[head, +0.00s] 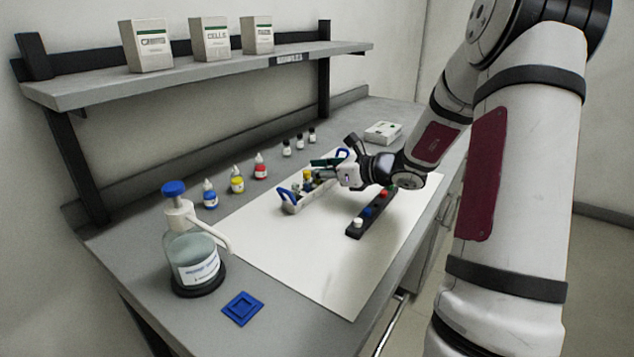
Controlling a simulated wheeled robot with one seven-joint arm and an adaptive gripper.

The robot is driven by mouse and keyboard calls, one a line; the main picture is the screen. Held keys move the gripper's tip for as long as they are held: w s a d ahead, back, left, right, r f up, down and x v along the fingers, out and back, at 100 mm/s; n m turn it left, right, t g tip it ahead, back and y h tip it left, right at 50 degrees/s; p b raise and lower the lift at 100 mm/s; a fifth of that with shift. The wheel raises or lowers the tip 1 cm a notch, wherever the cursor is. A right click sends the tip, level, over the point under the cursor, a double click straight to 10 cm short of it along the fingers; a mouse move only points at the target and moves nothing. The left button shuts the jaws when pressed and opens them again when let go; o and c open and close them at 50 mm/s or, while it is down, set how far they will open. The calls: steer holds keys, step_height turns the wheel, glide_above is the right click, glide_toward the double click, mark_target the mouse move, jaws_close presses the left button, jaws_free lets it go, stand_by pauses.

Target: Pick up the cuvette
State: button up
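Cuvettes are too small here to tell for certain. A black rack (354,228) on the white mat holds small pieces with white (358,222), blue (367,212) and red (384,194) tops. A white carrier with blue handles (293,204) stands left of the rack, with a yellow-topped piece (307,175) in it. My gripper (327,163) is over the carrier's far part, left of and beyond the rack. It hides part of the carrier. Its fingers are small and dark, and I cannot tell whether they are open or hold anything.
A wash bottle (193,250) and a blue square holder (242,308) stand at the near left. Blue, yellow and red dropper bottles (237,181) and several small vials (299,142) line the back. A white box (383,132) is at the far end. The mat's near part (310,270) is clear.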

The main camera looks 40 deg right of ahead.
jaws_close()
